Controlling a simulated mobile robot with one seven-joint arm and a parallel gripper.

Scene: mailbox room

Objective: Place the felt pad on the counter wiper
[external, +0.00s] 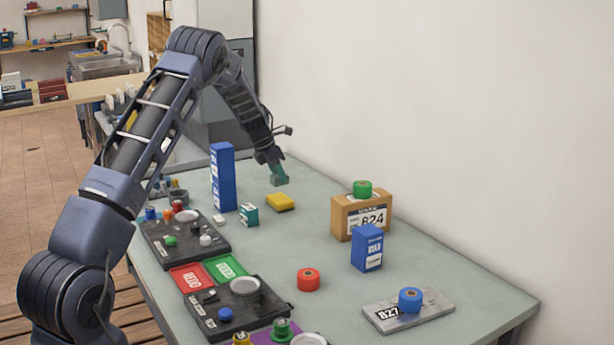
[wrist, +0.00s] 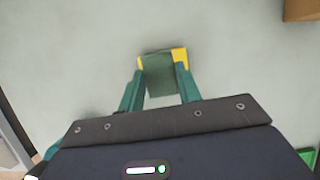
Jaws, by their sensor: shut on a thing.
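My gripper (external: 278,172) is shut on a small grey-green piece, which I take for the felt pad (wrist: 159,76). The piece sits between the teal fingertips (wrist: 160,84) in the wrist view. A yellow block (external: 281,202), which I take for the counter wiper, lies on the table just in front of my gripper in the external view. In the wrist view yellow (wrist: 180,56) shows beyond the pad and at its edges, with the pad hiding most of it. I cannot tell whether pad and yellow block touch.
A tall blue box (external: 222,178) and a small teal-and-white box (external: 249,215) stand left of the yellow block. A cardboard box (external: 345,217) with a green roll on top stands to the right, near another blue box (external: 367,250).

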